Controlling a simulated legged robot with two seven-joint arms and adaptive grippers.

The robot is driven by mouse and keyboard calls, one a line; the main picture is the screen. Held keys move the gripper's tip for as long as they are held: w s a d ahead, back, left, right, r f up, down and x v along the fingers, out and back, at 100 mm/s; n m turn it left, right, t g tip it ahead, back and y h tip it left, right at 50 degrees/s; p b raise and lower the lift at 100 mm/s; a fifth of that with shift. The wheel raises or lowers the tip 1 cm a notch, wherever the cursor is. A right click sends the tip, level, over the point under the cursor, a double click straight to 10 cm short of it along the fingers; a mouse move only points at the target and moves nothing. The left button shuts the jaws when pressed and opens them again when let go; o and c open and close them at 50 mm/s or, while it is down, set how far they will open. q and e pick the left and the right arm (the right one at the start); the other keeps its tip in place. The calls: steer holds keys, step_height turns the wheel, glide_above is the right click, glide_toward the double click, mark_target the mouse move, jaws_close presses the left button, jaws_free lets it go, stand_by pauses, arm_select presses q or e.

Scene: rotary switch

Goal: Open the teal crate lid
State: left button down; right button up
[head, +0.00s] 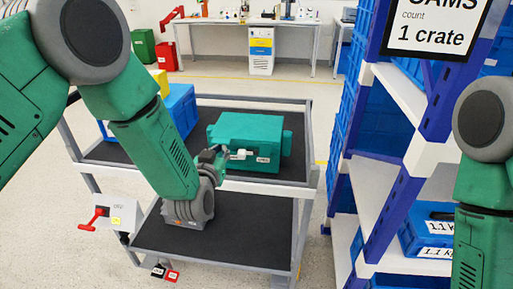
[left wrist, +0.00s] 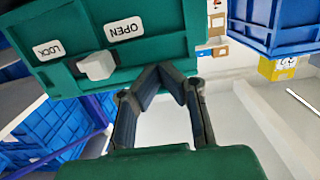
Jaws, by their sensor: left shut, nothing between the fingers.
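The teal crate (head: 262,150) stands on the upper shelf of a cart, and its lid (head: 250,124) looks closed. A white knob (head: 238,154) sits on its front; in the left wrist view the knob (left wrist: 97,65) is between the "LOCK" label (left wrist: 50,50) and the "OPEN" label (left wrist: 126,29). My left gripper (head: 222,153) is close in front of the crate's front, just left of the knob in the head view. Its fingertips (left wrist: 165,78) are together and empty, apart from the knob in the left wrist view. My right gripper is out of view.
A blue crate (head: 178,108) stands left of the teal one, partly behind my left arm. A shelving rack (head: 385,165) with blue crates stands close on the right. A workbench (head: 230,24) is at the back.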

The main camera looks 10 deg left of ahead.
arm_select(q)
steer(key=shift+w, duration=1.05)
steer(key=shift+s, duration=0.2)
steer(key=shift+r, duration=0.15)
steer(key=shift+r+p, duration=2.1)
steer(key=shift+r, duration=0.85)
steer(key=shift+w+d+r+p, duration=0.1)
steer(key=shift+w+r+p, duration=0.35)
steer(key=shift+w+r, duration=0.45)
steer(key=shift+w+r+p, duration=0.45)
steer(key=shift+w+r, duration=0.15)
steer(key=shift+r, duration=0.45)
steer(key=shift+w, duration=0.1)
